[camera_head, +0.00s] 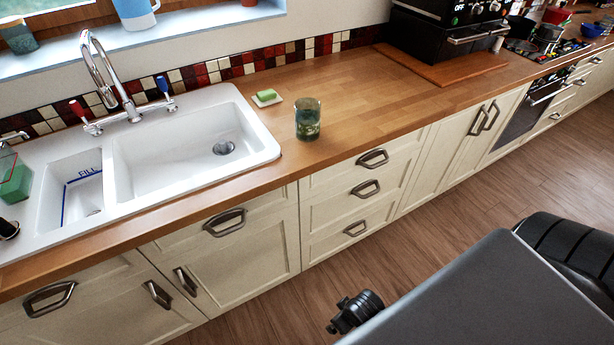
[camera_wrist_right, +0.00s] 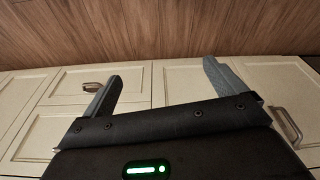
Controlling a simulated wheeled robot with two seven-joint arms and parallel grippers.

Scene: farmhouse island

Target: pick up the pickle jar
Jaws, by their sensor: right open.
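A greenish glass jar (camera_head: 308,118) stands upright on the wooden counter in the head view, just right of the sink; I take it for the pickle jar. What it holds is too small to tell. My right gripper (camera_wrist_right: 160,85) shows in the right wrist view with its two fingers wide apart and nothing between them. It faces cream cabinet fronts and the wood floor, away from the jar. The jar is not in the wrist view. My left gripper is in neither view.
A white double sink (camera_head: 185,140) with a tall faucet (camera_head: 105,75) lies left of the jar. A green sponge on a small dish (camera_head: 267,98) sits just behind it. The wooden counter (camera_head: 400,105) is clear to the right, up to a wooden board (camera_head: 440,68) and black oven.

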